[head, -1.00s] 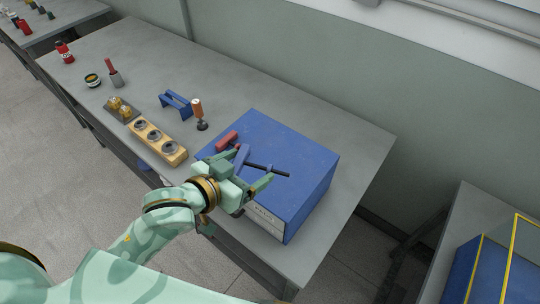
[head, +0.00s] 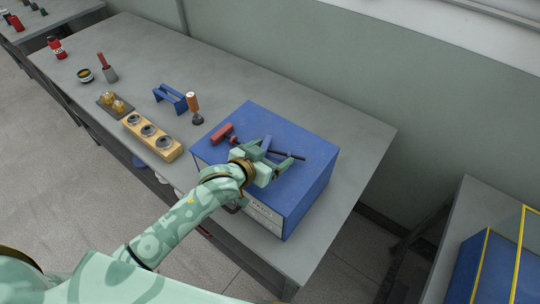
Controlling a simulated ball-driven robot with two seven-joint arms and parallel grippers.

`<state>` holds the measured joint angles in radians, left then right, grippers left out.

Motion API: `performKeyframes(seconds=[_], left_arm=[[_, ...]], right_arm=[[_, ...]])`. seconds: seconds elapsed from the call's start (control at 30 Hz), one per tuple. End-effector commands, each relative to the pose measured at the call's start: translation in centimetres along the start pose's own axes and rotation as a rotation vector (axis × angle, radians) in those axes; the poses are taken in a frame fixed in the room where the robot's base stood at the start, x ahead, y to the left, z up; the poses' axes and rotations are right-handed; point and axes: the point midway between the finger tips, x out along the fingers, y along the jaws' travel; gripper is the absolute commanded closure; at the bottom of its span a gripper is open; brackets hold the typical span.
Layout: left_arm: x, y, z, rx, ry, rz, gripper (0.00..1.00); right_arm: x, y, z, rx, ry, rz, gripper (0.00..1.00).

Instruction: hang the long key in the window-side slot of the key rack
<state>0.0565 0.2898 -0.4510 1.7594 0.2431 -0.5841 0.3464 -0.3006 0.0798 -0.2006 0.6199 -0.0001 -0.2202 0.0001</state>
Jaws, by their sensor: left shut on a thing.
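The long key has a red handle (head: 222,134) and a thin dark shaft (head: 290,154). My left gripper (head: 271,158) is shut on it, with the handle at the upper left and the shaft passing out to the right. The key is over the top of a big blue box (head: 306,134); I cannot tell whether it touches the top. A small blue stand (head: 171,98), which looks like the key rack, is on the bench farther left. Its slots are too small to make out. My right gripper is out of view.
On the grey bench (head: 352,137) stand an orange-handled tool (head: 194,108), a wooden block with round holes (head: 152,138), a tray with yellow pieces (head: 112,104), a tin (head: 85,76) and a red-handled tool (head: 106,68). The bench behind the blue box is clear.

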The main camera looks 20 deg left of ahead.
Motion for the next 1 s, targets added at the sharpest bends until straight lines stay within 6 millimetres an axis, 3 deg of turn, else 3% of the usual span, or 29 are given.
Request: performKeyframes(seconds=[0.37,0.4,0.47,0.77,1.0], left_arm=[[0.2,0.0,0.5,0.000,0.001,0.000,0.41],[0.2,0.0,0.6,0.000,0.001,0.000,0.14],[0.2,0.0,0.5,0.001,0.001,0.000,0.00],[-0.1,0.0,0.2,0.000,0.002,0.000,0.00],[-4.8,0.0,0.2,0.000,-0.001,0.000,0.00]], right_arm=[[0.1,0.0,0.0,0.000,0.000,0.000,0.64],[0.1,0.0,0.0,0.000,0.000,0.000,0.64],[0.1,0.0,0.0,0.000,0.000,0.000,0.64],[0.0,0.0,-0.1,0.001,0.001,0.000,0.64],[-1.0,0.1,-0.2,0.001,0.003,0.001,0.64]])
